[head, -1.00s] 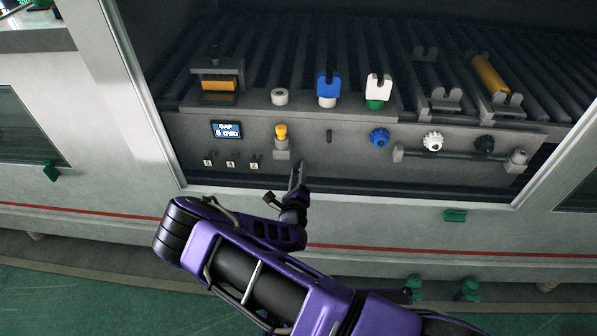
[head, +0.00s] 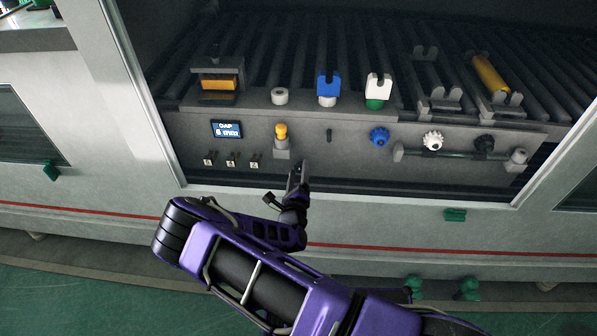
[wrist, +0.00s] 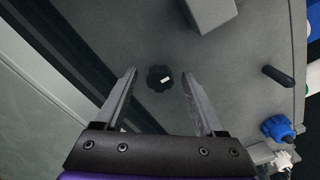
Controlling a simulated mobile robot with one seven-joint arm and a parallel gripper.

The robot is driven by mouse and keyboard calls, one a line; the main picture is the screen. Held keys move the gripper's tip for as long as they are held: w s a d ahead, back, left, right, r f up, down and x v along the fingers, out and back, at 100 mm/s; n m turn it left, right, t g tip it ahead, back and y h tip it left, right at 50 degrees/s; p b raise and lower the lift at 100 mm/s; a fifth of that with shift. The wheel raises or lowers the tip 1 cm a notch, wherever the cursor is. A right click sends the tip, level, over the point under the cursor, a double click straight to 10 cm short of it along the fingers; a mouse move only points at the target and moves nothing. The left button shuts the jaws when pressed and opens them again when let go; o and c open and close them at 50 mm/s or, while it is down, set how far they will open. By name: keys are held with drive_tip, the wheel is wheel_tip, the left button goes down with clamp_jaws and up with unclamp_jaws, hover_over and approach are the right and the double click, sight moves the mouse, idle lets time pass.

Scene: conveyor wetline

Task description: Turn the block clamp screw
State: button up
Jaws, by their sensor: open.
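A black lobed knob (wrist: 160,78) with a small white mark, which looks like the clamp screw, sits on the grey panel in the wrist view. My gripper (wrist: 158,84) is open, with one finger on each side of the knob and visible gaps to both. I cannot tell how far the fingertips are from the panel. In the head view my gripper (head: 299,172) is low in front of the panel, just below the grey block (head: 282,151) with the yellow post, and hides the knob. The grey block also shows in the wrist view (wrist: 210,10).
A small dark peg (head: 329,135), a blue knob (head: 380,138) and a white knob (head: 433,142) line the panel to the right. A small display (head: 227,129) is on the left. The roller bed lies above, with several holders. The cabinet frame (head: 130,90) borders the opening.

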drive_tip(key=s, duration=1.7)
drive_tip(key=shift+a, duration=0.25)
